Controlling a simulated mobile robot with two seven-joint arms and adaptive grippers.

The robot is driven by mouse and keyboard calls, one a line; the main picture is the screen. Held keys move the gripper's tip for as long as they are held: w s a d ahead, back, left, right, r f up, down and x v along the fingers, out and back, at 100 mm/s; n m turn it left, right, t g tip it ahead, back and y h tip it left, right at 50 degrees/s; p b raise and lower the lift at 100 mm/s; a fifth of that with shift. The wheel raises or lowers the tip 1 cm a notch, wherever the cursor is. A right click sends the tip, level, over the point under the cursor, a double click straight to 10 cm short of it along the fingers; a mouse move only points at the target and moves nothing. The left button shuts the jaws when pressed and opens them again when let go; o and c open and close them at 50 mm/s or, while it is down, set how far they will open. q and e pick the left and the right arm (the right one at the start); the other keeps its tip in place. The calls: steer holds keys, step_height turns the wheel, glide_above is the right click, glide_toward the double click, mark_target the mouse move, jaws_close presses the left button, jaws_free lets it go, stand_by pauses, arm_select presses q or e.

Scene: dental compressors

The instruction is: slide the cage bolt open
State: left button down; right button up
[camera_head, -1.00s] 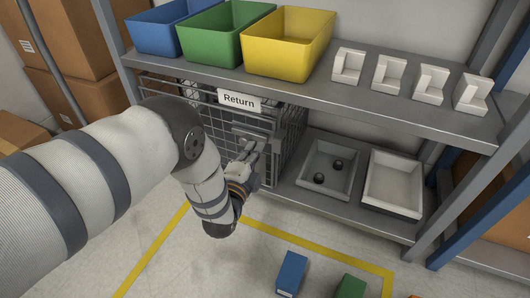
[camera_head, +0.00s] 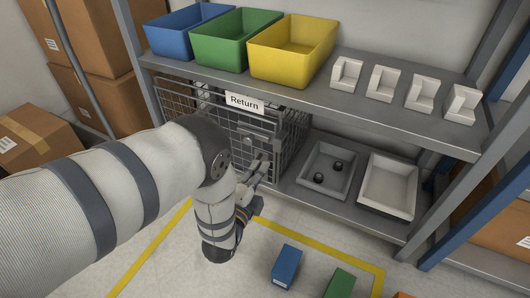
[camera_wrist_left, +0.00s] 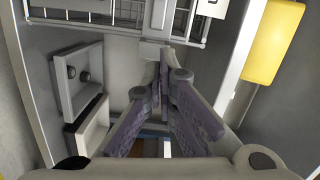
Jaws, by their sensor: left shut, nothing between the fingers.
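The wire cage (camera_head: 190,101) stands on the lower shelf under a "Return" label (camera_head: 244,103). Its grey bolt (camera_head: 250,140) is on the front of the cage, near the right end. My arm and fingers are close to it, and I cannot tell how far the bolt is slid. My left gripper (camera_head: 262,168) is shut and empty, just below and right of the bolt plate. In the left wrist view the shut fingers (camera_wrist_left: 165,62) point towards the cage front (camera_wrist_left: 100,12); I cannot tell if they touch it. My right gripper is not in view.
Right of the cage are a grey tray (camera_head: 309,178) with dark balls and a white tray (camera_head: 389,208). Blue, green and yellow bins (camera_head: 290,62) and several white blocks stand on the upper shelf. A blue box (camera_head: 287,267) lies on the floor.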

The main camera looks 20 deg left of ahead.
arm_select(q)
steer(key=s, duration=0.3)
steer(key=shift+s+d+p, duration=0.1)
steer(key=shift+d+p, duration=0.05)
steer(key=shift+p, duration=0.15)
